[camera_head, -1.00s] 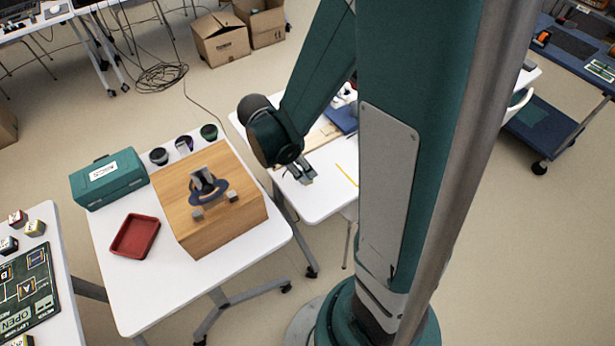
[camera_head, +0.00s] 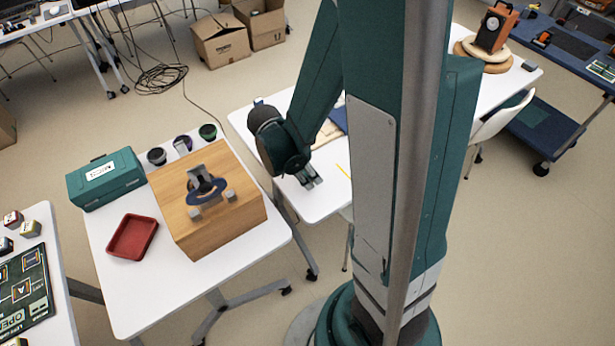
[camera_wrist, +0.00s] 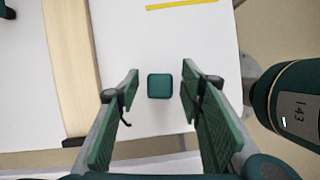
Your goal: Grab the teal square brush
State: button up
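The teal square brush (camera_wrist: 160,86) lies on the white table (camera_wrist: 205,45) in the wrist view. It appears as a small teal square with rounded corners. My gripper (camera_wrist: 158,90) is open, with one green-padded finger on each side of the brush and a gap to both. Whether the fingertips reach down to its height I cannot tell. In the head view my gripper (camera_head: 311,183) is over the near part of the white table, and I cannot make out the brush there.
A wooden board (camera_wrist: 70,60) lies left of the brush, and a yellow strip (camera_wrist: 180,4) lies beyond it. The table's edge is close by on the right. On another table stand a wooden box (camera_head: 225,230), a red tray (camera_head: 133,238) and a teal case (camera_head: 106,178).

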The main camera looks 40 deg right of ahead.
jog(key=c, duration=1)
jog(key=shift+r, duration=0.1)
jog(key=shift+r+p, duration=1.6)
jog(key=shift+r, duration=3.3)
